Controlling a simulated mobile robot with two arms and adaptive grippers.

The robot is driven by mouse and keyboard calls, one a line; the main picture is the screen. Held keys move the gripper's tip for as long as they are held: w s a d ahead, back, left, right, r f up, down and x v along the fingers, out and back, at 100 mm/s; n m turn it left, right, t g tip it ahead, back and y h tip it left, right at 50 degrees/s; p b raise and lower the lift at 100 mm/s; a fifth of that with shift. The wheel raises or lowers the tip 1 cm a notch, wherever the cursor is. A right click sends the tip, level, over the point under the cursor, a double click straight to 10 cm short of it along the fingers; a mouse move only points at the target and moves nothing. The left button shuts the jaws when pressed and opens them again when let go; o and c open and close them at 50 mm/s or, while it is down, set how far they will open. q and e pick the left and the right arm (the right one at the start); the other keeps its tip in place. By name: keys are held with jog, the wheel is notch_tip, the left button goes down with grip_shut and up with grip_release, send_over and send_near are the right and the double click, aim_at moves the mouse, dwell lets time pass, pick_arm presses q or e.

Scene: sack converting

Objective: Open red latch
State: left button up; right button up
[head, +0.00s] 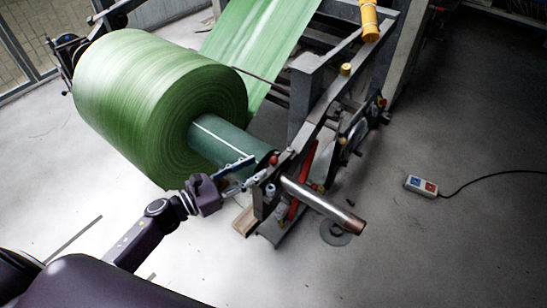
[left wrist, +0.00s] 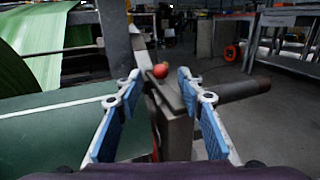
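The red latch knob (head: 274,159) is a small red ball at the end of the roll's shaft, on the frame of the machine. In the left wrist view the red knob (left wrist: 160,71) sits between the fingertips in the picture, beyond them, on top of a grey metal post (left wrist: 178,125). My left gripper (head: 247,172) is just left of the knob in the head view. In the left wrist view my left gripper (left wrist: 158,80) is open, its blue-padded fingers apart with nothing between them. My right gripper is not in view.
A large green roll (head: 150,100) on a dark green core (head: 225,142) is at the left. A bare metal shaft end (head: 325,205) sticks out to the right. A red bar (head: 302,180) is beside the frame. A cabled button box (head: 421,186) lies on clear floor.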

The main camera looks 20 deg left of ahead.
aim_at(273, 157)
pick_arm(q)
jog(key=x, duration=0.7)
jog(key=shift+w+d, duration=0.15)
jog(key=shift+w, duration=0.05)
jog(key=shift+c, duration=0.5)
grip_shut()
